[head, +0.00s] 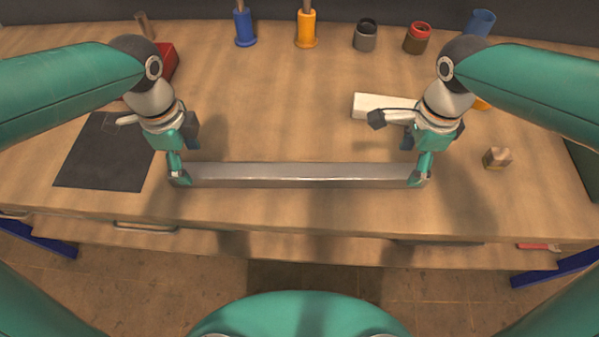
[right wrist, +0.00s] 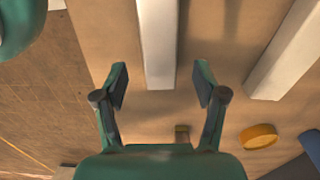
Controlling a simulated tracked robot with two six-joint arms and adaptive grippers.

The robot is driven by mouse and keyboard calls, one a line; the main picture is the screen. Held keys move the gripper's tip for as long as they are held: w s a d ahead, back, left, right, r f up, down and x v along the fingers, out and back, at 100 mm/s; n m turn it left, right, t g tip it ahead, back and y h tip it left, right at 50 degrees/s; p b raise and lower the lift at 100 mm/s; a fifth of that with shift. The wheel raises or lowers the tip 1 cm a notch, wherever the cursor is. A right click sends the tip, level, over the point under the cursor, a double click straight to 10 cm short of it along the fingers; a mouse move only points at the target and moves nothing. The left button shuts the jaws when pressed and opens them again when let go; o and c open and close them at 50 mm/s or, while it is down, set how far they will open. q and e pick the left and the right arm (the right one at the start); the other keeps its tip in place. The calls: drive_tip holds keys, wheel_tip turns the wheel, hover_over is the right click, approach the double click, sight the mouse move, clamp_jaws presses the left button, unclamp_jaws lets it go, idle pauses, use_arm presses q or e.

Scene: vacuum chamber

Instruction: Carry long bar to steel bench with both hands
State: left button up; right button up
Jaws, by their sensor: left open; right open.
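The long bar (head: 300,175) is a grey metal bar lying left to right near the front of a wooden-topped bench (head: 300,215). My left gripper (head: 180,178) is open at the bar's left end. My right gripper (head: 419,178) is open at the bar's right end. In the right wrist view the bar (right wrist: 158,40) comes in from the top, and its end lies between the spread fingers (right wrist: 160,86), with a gap on each side. Whether the left fingers touch the bar is hidden. I cannot make out a steel bench.
A white block (head: 375,104) lies behind the right gripper, and a small wooden block (head: 497,158) lies to its right. A dark mat (head: 105,155) is at left. A blue holder (head: 244,28), orange holder (head: 306,30) and jars (head: 366,36) line the back.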

sight(194, 169)
use_arm(q)
drive_tip(key=shift+f, duration=2.6)
use_arm(e)
drive_tip(key=shift+f, duration=2.6)
use_arm(q)
drive_tip(key=shift+c, duration=0.2)
use_arm(e)
drive_tip(key=shift+c, duration=0.2)
use_arm(q)
clamp_jaws()
use_arm(e)
clamp_jaws()
